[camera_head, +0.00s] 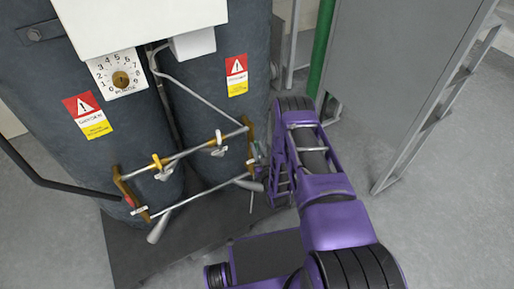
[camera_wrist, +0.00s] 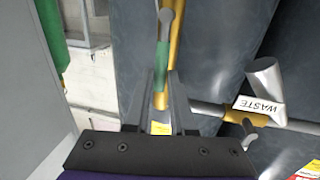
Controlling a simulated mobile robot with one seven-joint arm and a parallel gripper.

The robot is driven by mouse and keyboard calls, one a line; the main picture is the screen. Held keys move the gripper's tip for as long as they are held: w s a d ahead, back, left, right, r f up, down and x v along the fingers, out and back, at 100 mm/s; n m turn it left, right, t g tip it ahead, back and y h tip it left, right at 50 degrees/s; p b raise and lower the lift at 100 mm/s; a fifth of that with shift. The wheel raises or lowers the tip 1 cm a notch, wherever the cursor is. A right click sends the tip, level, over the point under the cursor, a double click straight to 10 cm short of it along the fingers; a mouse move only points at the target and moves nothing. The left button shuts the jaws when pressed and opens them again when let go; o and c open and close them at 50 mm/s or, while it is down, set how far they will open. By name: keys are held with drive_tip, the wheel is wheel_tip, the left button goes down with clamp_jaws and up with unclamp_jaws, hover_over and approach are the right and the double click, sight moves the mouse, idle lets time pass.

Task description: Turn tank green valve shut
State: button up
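The green valve handle (camera_wrist: 162,62) shows in the wrist view as a short green sleeve on a grey lever, in front of a brass-coloured bar (camera_wrist: 176,42). My gripper (camera_wrist: 161,80) is open, with one finger on each side of the handle's lower part. The fingers look slightly apart from it, but contact is hard to judge. In the head view my purple arm reaches the right end of the pipes, by the right brass bracket (camera_head: 249,143), and hides most of the valve there.
Dark tanks (camera_head: 215,110) stand behind the pipes. A grey lever (camera_wrist: 265,78) and a WASTE label (camera_wrist: 259,107) are right of my gripper. A yellow valve (camera_head: 157,162) sits on the upper pipe. A grey cabinet (camera_head: 395,70) and green pipe (camera_head: 321,45) stand at right.

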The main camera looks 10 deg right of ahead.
clamp_jaws()
idle(1.0)
